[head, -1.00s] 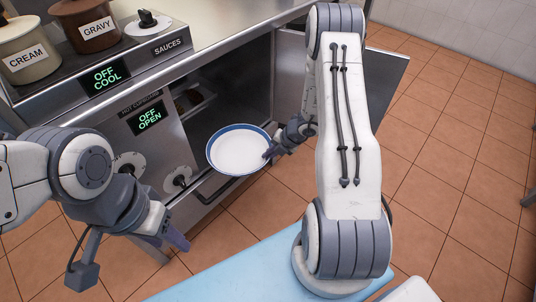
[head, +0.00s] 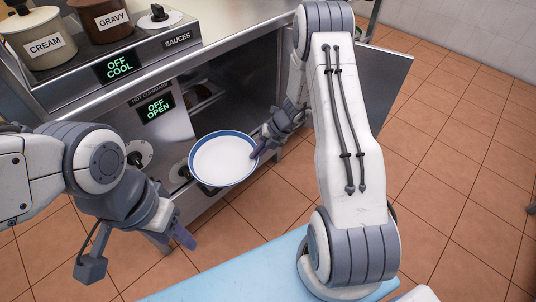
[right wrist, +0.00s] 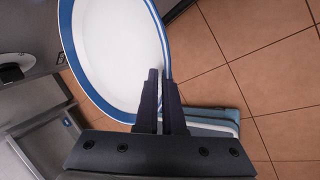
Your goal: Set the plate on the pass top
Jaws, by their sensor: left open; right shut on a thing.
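The plate (head: 223,159) is white with a blue rim. It is held in the air in front of the open hot cupboard (head: 225,100). My right gripper (head: 258,149) is shut on the plate's right edge; the right wrist view shows both fingers (right wrist: 161,100) pinching the rim of the plate (right wrist: 110,45). My left gripper (head: 183,232) is open and empty, low on the left, apart from the plate. The steel top (head: 240,28) above the cupboard is partly visible; whether it is the pass top I cannot tell.
The sauce unit (head: 120,65) holds the cream pot (head: 38,42) and gravy pot (head: 100,17). The cupboard door (head: 385,78) stands open at the right. Its display (head: 156,106) reads OFF OPEN. Tiled floor (head: 460,150) is clear at the right.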

